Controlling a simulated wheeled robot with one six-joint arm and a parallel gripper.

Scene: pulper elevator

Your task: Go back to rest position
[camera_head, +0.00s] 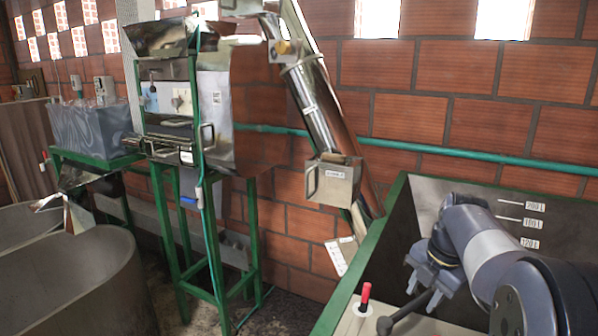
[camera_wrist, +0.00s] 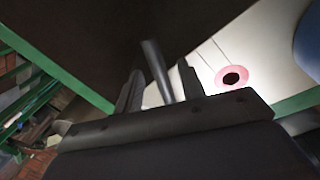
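My gripper (camera_head: 418,268) is at the right of the head view, over the near end of the green-rimmed tank (camera_head: 368,262). In the wrist view my gripper (camera_wrist: 160,72) has its two fingers apart. A grey rod-like lever (camera_wrist: 158,72) shows between them, with gaps on both sides, so it does not look gripped. In the head view a dark lever (camera_head: 404,312) runs up from the pale panel towards the gripper. Its upper end is close to the gripper, and I cannot tell whether they touch.
A red-topped knob (camera_head: 365,293) stands on the panel beside the lever. A green-framed machine (camera_head: 187,140) with a slanted metal elevator tube (camera_head: 318,105) stands at the brick wall. Round grey tanks (camera_head: 85,280) fill the lower left. Floor shows between them and the green-rimmed tank.

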